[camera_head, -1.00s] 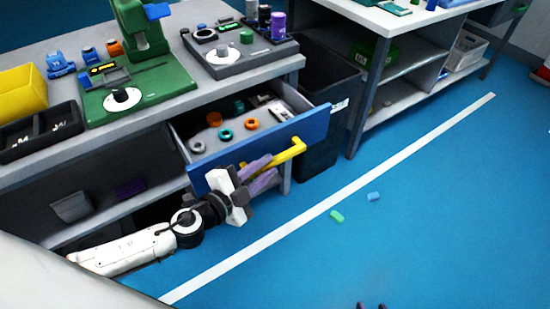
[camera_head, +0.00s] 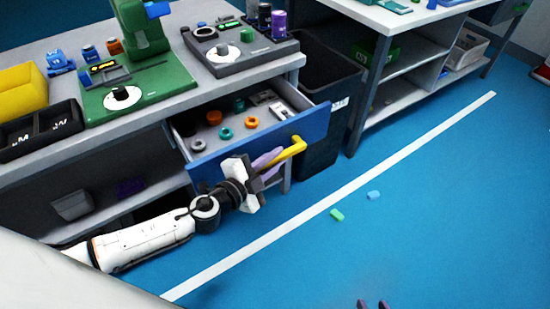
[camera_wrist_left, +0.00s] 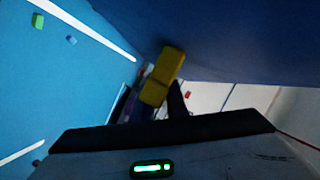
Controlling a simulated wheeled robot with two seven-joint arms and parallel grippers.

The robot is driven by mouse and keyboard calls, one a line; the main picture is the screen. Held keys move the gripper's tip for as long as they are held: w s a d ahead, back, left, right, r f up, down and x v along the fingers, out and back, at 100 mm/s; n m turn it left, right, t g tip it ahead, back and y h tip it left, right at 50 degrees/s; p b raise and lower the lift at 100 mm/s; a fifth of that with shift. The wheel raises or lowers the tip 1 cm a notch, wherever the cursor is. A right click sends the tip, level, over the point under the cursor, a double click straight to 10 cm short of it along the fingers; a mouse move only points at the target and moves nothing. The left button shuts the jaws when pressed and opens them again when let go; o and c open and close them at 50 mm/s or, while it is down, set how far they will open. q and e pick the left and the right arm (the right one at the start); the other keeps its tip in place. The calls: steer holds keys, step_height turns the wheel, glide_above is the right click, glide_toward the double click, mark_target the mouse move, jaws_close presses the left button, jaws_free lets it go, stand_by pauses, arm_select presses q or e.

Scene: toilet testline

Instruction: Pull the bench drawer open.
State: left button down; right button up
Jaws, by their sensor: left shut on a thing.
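The bench drawer (camera_head: 262,141) has a blue front and stands partly out of the bench, with its inside showing. A yellow handle (camera_head: 292,150) sticks out from the front. My left gripper (camera_head: 268,164), with purple fingers, is shut on the handle from the left. The handle also shows in the left wrist view (camera_wrist_left: 162,76), with the dark blue drawer front (camera_wrist_left: 240,38) beside it. The fingers are dim there and partly hidden. The fingertips of my right gripper (camera_head: 372,304) show at the bottom edge of the head view, apart and empty, far from the drawer.
Several rings and small parts lie in the drawer. A black bin (camera_head: 325,95) stands close to the drawer's right end. A grey bin (camera_head: 72,205) sits on the lower shelf. The blue floor in front is clear except for a green piece (camera_head: 337,215) and a blue piece (camera_head: 374,195).

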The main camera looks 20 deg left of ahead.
arm_select(q)
steer(key=s+d, duration=0.6)
steer(key=d, duration=0.1)
steer(key=shift+d, duration=0.3)
steer(key=c, duration=2)
jaws_free()
steer(key=shift+c, duration=0.2)
steer(key=v, duration=1)
steer(key=shift+b, duration=0.4)
steer(key=shift+s+a, duration=0.1)
